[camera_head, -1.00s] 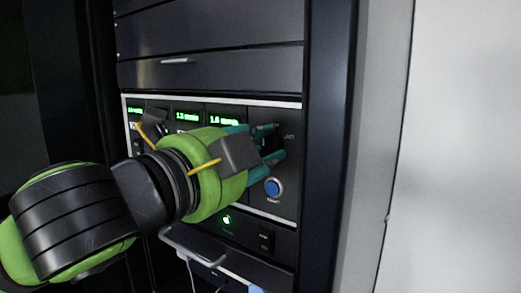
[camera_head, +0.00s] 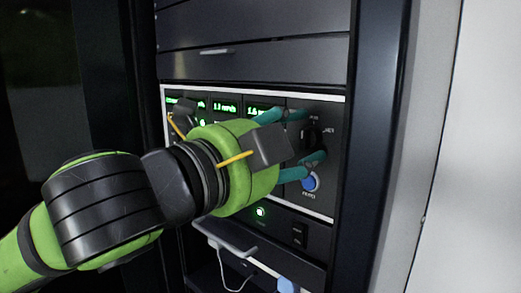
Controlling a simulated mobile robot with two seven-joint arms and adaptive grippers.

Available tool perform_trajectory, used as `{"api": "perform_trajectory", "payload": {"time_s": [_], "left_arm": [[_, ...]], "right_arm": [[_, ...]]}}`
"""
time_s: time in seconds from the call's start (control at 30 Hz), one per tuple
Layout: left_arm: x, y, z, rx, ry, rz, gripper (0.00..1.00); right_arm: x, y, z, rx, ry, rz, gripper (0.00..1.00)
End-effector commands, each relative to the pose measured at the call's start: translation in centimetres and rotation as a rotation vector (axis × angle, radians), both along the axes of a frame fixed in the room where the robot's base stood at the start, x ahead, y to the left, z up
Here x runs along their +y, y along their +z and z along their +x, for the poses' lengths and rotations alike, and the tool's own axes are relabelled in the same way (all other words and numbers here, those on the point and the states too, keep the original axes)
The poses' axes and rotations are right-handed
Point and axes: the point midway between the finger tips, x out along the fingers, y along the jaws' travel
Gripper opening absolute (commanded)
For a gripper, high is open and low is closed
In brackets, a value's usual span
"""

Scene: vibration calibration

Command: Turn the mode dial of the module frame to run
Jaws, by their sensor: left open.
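The module frame (camera_head: 327,205) is a dark panel with a pale border in the rack, with green displays along its top. Its mode dial (camera_head: 311,136) is a small dark knob at the upper right of the panel, with tiny labels around it that I cannot read. My left gripper (camera_head: 311,138) is open, one teal finger above the dial and one below it. I cannot tell whether the fingers touch the dial. The gripper and wrist hide the panel's middle. My right gripper is not in view.
A blue button (camera_head: 310,182) sits just below the dial, close under the lower finger. A green light (camera_head: 261,212) and a dark switch (camera_head: 298,235) are on the unit below. A handle (camera_head: 225,238) sticks out lower down. The rack's post (camera_head: 375,150) stands right of the panel.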

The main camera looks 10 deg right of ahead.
Motion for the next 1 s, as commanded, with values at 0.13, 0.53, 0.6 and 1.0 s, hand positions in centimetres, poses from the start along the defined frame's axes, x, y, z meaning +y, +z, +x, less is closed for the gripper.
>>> {"api": "perform_trajectory", "payload": {"time_s": [0.13, 0.53, 0.6, 1.0], "left_arm": [[2.5, 0.1, -1.8, -0.006, 0.003, -0.001, 0.51], [8.0, 0.1, -5.9, -0.002, 0.005, -0.003, 0.51], [8.3, 0.0, -6.2, -0.002, 0.004, -0.002, 0.51], [8.5, -0.1, -6.3, 0.006, 0.004, -0.006, 0.51]], "right_arm": [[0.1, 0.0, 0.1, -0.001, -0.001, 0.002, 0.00], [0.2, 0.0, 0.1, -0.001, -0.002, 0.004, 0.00], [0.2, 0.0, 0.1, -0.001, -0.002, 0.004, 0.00], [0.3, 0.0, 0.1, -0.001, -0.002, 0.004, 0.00]]}}
